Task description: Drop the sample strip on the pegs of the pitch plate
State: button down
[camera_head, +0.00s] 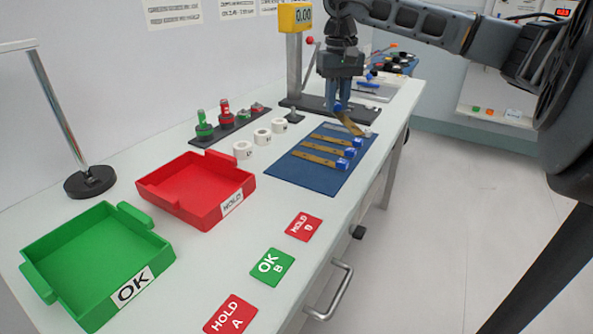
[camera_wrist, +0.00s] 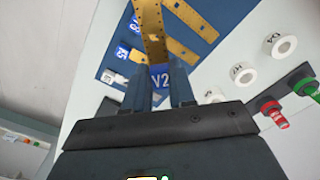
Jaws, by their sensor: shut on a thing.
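My gripper (camera_head: 340,98) is above the far end of the bench, shut on the blue tag of a brass sample strip (camera_head: 349,123). The held strip hangs tilted over the far part of the blue mat. In the wrist view the tag (camera_wrist: 160,77) reads V2, and the perforated strip (camera_wrist: 151,32) extends away from the fingers. Several similar strips (camera_head: 320,160) with blue tags lie on the blue mat (camera_head: 301,183). I cannot pick out the pitch plate or its pegs for certain; a dark base plate (camera_head: 295,101) lies behind my gripper, partly hidden.
A yellow gauge (camera_head: 296,18) stands on a post near the wall. White rings (camera_head: 263,135) and a rack of red and green plugs (camera_head: 232,125) stand left of the mat. A red tray (camera_head: 177,203) and green tray (camera_head: 65,243) are nearer. Flat cards (camera_head: 272,266) lie along the front edge.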

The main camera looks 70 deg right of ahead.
send_over(294, 162)
notch_tip(294, 162, down, 7)
jog(key=shift+s+r+p, duration=0.1)
jog(key=shift+r+p, duration=0.1)
jog(key=shift+p, duration=0.25)
jog(key=shift+a+f, duration=0.1)
jog(key=shift+f, duration=1.95)
jog(key=shift+f, duration=0.25)
jog(key=c, duration=0.9)
grip_release()
jog(key=shift+r, duration=0.1)
jog(key=shift+c, duration=0.2)
jog(key=shift+r, duration=0.15)
notch_tip(294, 162, up, 12)
